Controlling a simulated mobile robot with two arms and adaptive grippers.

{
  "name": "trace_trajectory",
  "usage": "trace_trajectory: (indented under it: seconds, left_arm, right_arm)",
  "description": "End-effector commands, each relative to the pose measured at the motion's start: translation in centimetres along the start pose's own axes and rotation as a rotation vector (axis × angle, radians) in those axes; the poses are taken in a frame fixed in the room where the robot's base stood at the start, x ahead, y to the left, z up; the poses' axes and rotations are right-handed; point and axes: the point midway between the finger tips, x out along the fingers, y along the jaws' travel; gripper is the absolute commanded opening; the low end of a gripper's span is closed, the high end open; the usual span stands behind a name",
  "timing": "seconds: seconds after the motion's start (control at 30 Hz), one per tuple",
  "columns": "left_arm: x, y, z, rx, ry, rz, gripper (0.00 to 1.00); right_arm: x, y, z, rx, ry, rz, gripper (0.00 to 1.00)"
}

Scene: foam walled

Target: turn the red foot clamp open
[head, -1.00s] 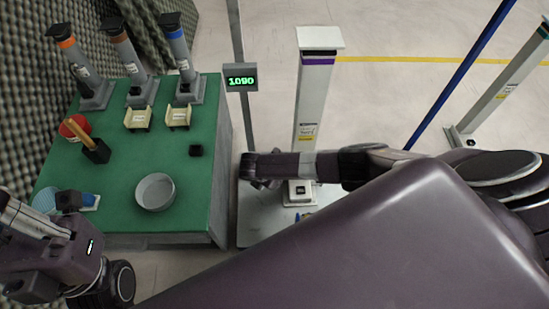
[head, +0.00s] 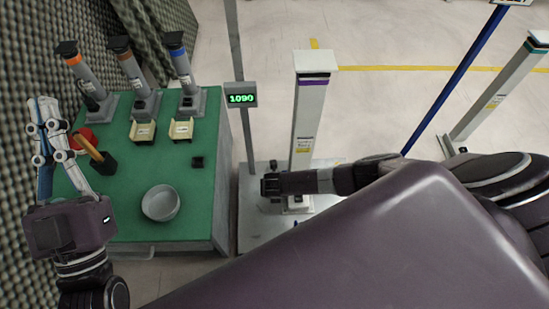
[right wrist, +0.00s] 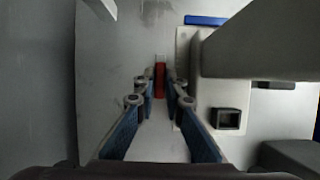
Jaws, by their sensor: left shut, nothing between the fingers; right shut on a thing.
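The red foot clamp (right wrist: 160,78) is a small red lever, seen in the right wrist view beside the pale foot of a post. My right gripper (right wrist: 160,92) is shut on it, one fingertip on each side. In the head view my right arm reaches over the platform, and the clamp is hidden there. My left gripper (head: 44,112) is shut and empty, raised over the left side of the green table, with its fingers pointing up in the picture.
A white post (head: 305,120) with a purple band stands on the grey platform (head: 253,228), close to my right gripper. A display (head: 241,95) reads 1090.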

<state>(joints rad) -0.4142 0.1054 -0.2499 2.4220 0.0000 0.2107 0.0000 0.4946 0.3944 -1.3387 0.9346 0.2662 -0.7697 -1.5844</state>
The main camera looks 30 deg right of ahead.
Motion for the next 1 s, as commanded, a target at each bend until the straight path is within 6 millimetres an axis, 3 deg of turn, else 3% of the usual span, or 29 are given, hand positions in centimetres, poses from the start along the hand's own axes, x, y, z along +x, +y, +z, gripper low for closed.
trace_trajectory:
  seconds: [0.57, 0.6, 0.73, 1.0]
  left_arm:
    - [-0.02, -0.09, 0.81, 0.002, -0.037, -0.002, 0.00]
    - [-0.02, -0.09, 0.81, 0.002, -0.037, -0.002, 0.00]
    - [-0.02, -0.09, 0.81, 0.002, -0.037, -0.002, 0.00]
    - [0.01, -0.07, 0.75, 0.001, -0.035, -0.001, 0.00]
  right_arm:
    - [0.02, 0.03, -0.40, -0.032, 0.005, 0.013, 0.00]
    - [0.02, 0.03, -0.39, -0.032, 0.005, 0.013, 0.13]
    - [0.02, 0.02, -0.29, -0.030, 0.004, 0.013, 0.28]
    - [0.00, -0.02, -0.11, -0.029, 0.001, 0.012, 0.28]
